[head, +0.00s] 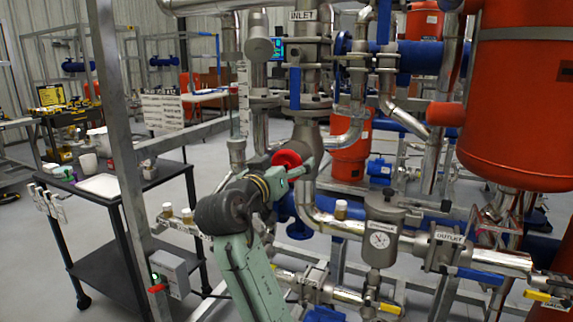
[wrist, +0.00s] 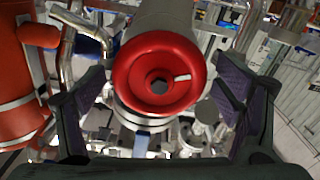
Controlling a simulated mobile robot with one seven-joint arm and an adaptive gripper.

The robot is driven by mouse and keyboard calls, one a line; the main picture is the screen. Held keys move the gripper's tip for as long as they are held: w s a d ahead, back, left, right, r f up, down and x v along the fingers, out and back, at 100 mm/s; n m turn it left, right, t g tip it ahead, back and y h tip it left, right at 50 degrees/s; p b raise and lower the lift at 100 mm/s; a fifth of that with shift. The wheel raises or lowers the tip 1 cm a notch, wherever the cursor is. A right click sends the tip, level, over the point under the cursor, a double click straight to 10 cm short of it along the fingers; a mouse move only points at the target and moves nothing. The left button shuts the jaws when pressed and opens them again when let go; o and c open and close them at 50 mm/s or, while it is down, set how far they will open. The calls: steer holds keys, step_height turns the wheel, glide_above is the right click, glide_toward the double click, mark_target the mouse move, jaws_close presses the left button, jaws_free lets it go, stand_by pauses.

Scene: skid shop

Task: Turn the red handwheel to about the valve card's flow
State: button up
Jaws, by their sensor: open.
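The red handwheel (head: 287,159) sits on the steel pipework at the middle of the head view, partly hidden by my arm and gripper. In the wrist view the handwheel (wrist: 160,74) faces the camera, round, with a dark centre hole and a white mark on its right side. My gripper (wrist: 160,108) is open, with one dark finger pad on each side of the wheel and a gap between pads and rim. In the head view my gripper (head: 298,172) is at the wheel. I cannot make out a valve card with readable flow text.
A large red tank (head: 520,100) stands at the right. A grey upright post (head: 118,130) and a black cart (head: 100,187) are at the left. Pipes crowd the wheel.

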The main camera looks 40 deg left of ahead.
steer(key=shift+c, duration=0.4)
steer(key=c, duration=1.1)
steer(key=shift+r+n, duration=0.1)
steer(key=shift+n, duration=0.3)
steer(key=shift+n+p, duration=0.4)
steer(key=shift+n, duration=0.1)
steer(key=o, duration=1.2)
steer(key=v, duration=1.2)
